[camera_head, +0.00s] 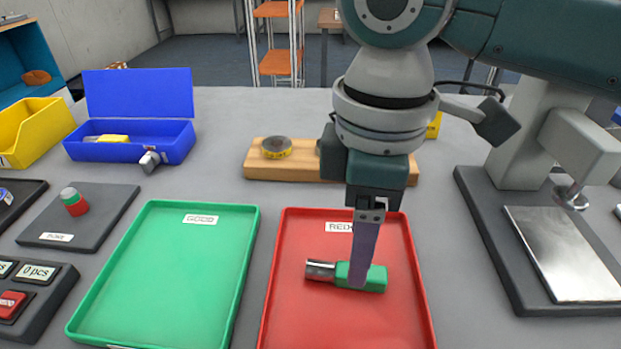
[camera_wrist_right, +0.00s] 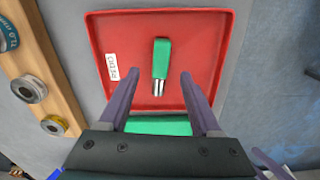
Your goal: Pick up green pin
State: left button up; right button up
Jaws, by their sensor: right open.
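The green pin (camera_head: 371,277) has a green body and a silver end, and lies on its side in the red tray (camera_head: 297,225). In the head view its silver end points left. In the right wrist view the pin (camera_wrist_right: 162,58) lies lengthwise, silver end toward the gripper. My right gripper (camera_head: 362,284) points down over the tray, and a finger hides part of the pin. In the wrist view the right gripper (camera_wrist_right: 156,80) is open and empty, its fingertips on either side of the silver end; the height gap is unclear. My left gripper is not in view.
A green tray (camera_head: 254,222) stands left of the red one. Behind is a wooden block (camera_head: 258,168) with round gauges. A blue box (camera_head: 125,152) and yellow bin (camera_head: 30,133) stand back left. A dark-based stand (camera_head: 508,262) with a metal plate is at right.

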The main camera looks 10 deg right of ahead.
aim_at(346, 275)
notch_tip(346, 275, down, 4)
jog(key=shift+s, duration=0.1)
grip_shut()
dwell(0.5)
